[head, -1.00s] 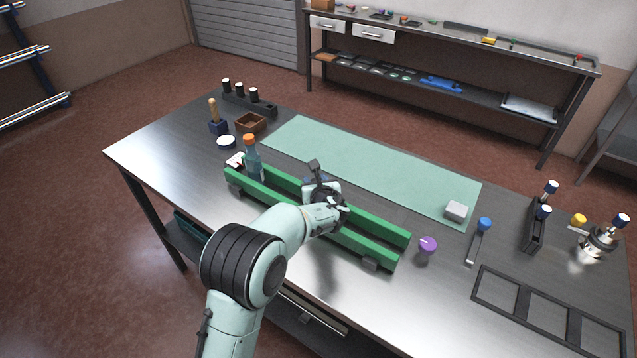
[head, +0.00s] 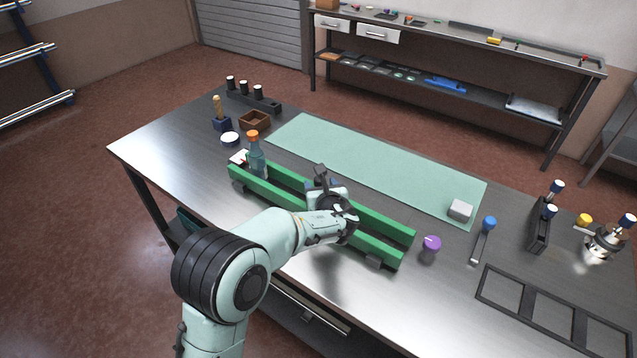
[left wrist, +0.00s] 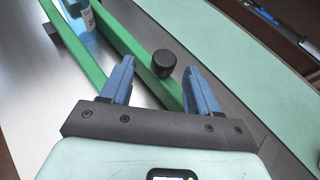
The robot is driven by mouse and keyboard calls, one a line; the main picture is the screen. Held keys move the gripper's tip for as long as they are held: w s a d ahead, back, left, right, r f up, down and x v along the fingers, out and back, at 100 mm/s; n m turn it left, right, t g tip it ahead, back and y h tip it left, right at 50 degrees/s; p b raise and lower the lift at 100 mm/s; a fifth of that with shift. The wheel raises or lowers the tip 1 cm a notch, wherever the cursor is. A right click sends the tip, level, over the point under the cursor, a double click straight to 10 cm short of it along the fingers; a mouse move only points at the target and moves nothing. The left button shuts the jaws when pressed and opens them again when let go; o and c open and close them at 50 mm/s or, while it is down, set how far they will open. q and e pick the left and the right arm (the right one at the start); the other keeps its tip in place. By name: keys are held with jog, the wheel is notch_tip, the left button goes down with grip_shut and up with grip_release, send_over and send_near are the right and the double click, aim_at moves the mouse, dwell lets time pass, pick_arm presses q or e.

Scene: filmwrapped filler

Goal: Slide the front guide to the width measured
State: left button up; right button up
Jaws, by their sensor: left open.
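Two long green guides lie parallel on the steel workbench; the front guide (head: 384,250) is nearer me and the back guide (head: 392,228) is farther. The left wrist view shows the front guide (left wrist: 73,45) and the back guide (left wrist: 124,48). A bluish bottle (head: 257,160) with an orange cap stands between them near their left end. My left gripper (head: 313,185) is open over the middle of the guides; my arm hides part of both. In the left wrist view a dark round knob (left wrist: 163,64) appears between its blue fingertips; contact cannot be told. My right gripper is not in view.
A purple knob-like piece (head: 431,243), a blue-headed tool (head: 483,238) and a black frame (head: 530,312) lie right. A wooden tray (head: 254,120) stands back left.

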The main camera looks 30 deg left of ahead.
pick_arm(q)
jog(key=v, duration=0.8)
jog(key=shift+s, duration=0.2)
